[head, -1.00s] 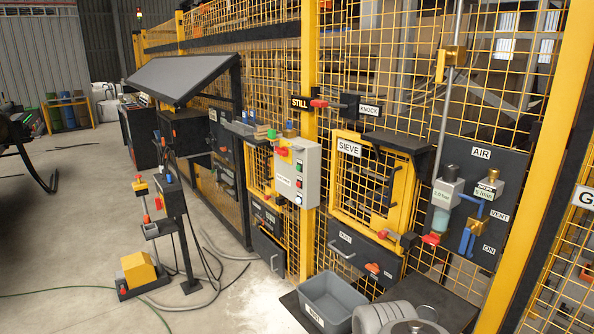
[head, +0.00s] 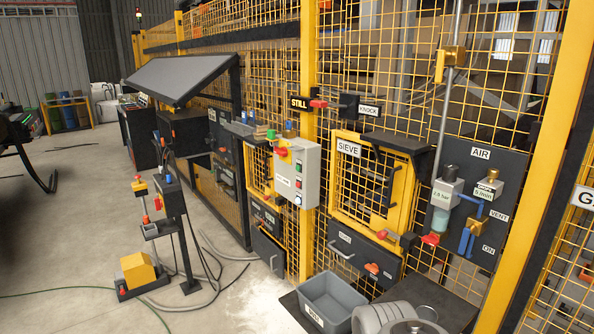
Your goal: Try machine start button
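A light grey control box (head: 297,173) hangs on the yellow fence post in the head view. It has a red rotary switch on a yellow plate (head: 282,152) at its upper left. A green button (head: 299,184) and a white button (head: 298,199) sit in a column on its right side. Their lettering is too small to read, so I cannot tell which is start. My gripper does not show clearly in the view, and nothing touches the box.
Yellow mesh fencing carries the SIEVE door (head: 375,190) and the AIR panel (head: 466,205). A pedestal with a small box (head: 172,195) and a yellow floor unit (head: 137,270) stand left. Open concrete floor lies further left.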

